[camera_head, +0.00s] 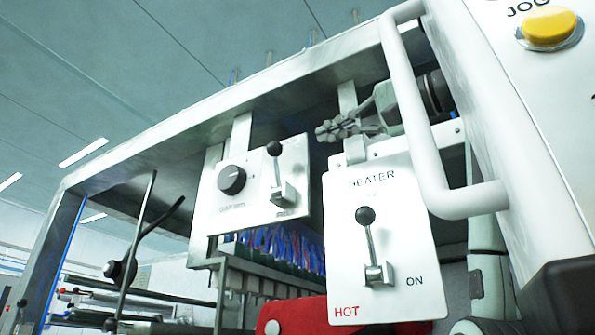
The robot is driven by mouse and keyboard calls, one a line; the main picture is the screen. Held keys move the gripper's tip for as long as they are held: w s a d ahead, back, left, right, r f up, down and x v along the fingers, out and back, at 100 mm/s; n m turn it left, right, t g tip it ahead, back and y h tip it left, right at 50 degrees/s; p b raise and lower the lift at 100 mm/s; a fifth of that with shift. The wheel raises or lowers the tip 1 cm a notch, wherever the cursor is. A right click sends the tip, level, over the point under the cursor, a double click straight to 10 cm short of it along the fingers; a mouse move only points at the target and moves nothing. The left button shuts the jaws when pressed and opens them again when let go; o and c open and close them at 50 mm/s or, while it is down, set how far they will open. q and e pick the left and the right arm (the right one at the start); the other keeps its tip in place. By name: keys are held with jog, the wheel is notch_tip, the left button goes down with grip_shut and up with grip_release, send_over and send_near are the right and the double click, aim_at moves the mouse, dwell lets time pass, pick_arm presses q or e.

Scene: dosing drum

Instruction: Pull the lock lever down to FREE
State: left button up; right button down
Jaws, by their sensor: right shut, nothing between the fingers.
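A white panel (222,212) in the middle carries a black round knob (231,180) and a lever (278,172) with a black ball on top. This lever stands up, its ball above its metal base. The small lettering around it is too small to read, so I cannot confirm it is the lock lever. My right gripper (322,131) is shut and empty. It appears to the right of this lever, above the heater panel, with a visible gap to the lever in the picture. My left gripper is not in view.
A HEATER panel (347,200) with its own upright lever (369,240) stands at right, marked HOT and ON. A thick white handle (404,110) and a white housing with a yellow JOG button (549,27) fill the right. A metal beam (200,120) crosses above.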

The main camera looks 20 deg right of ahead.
aim_at(289, 146)
jog(key=p+x, duration=0.1)
jog(key=x, duration=0.4)
jog(key=shift+w+r, duration=0.1)
jog(key=shift+w, duration=0.1)
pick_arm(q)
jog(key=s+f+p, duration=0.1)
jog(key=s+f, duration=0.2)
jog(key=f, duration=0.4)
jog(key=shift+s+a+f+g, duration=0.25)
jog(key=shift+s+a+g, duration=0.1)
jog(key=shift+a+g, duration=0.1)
pick_arm(e)
jog(key=x, duration=0.4)
jog(key=shift+w+a, duration=0.15)
jog(key=shift+w, duration=0.1)
jog(key=shift+s, duration=0.15)
